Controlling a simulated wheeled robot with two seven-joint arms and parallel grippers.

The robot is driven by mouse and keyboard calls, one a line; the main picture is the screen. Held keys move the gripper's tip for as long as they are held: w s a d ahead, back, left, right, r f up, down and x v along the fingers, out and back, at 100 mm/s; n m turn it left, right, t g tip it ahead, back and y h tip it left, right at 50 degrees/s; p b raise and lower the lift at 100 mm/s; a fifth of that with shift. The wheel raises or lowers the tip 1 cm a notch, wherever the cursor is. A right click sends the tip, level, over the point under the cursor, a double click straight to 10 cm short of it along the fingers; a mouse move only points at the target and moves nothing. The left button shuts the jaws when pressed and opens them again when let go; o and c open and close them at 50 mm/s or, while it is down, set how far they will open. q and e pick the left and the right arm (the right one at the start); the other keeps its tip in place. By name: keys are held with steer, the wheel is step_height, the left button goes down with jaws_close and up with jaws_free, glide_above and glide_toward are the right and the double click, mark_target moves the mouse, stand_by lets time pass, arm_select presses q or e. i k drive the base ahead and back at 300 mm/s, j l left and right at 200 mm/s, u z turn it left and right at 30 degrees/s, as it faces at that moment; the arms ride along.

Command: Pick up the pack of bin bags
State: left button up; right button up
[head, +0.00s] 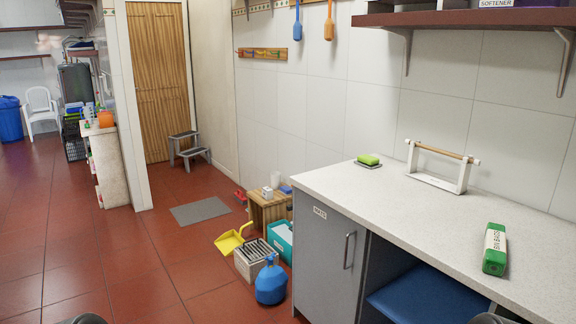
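The pack of bin bags (495,249) is a green box-like pack with a white label reading "BIN BAGS". It lies on the pale speckled worktop (420,212) at the right, close to the front edge. Nothing touches it but the worktop. Neither of my grippers shows; only small dark rounded parts, which look like my arms, show at the bottom edge.
A white holder with a wooden bar (438,165) and a green sponge (369,160) stand farther back on the worktop. A shelf (470,18) overhangs at top right. A blue container (271,283) and a yellow dustpan (231,241) are on the floor. The worktop around the pack is clear.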

mark_target(494, 252)
steer(key=z, duration=0.4)
steer(key=i+j+z, duration=0.2)
steer(key=z, duration=0.2)
steer(key=i+j+z, duration=0.2)
steer(key=z, duration=0.15)
steer(key=i+j+z, duration=0.15)
steer(key=j+z, duration=0.25)
steer(key=i+j, duration=0.15)
steer(key=j, duration=0.25)
steer(key=i+j+z, duration=0.1)
steer(key=j, duration=0.3)
steer(key=i+j, duration=0.1)
steer(key=j, duration=0.3)
steer(key=i+j+z, duration=0.1)
steer(key=j, duration=0.3)
steer(key=i+j, duration=0.15)
steer(key=j, duration=0.25)
steer(key=z, duration=0.05)
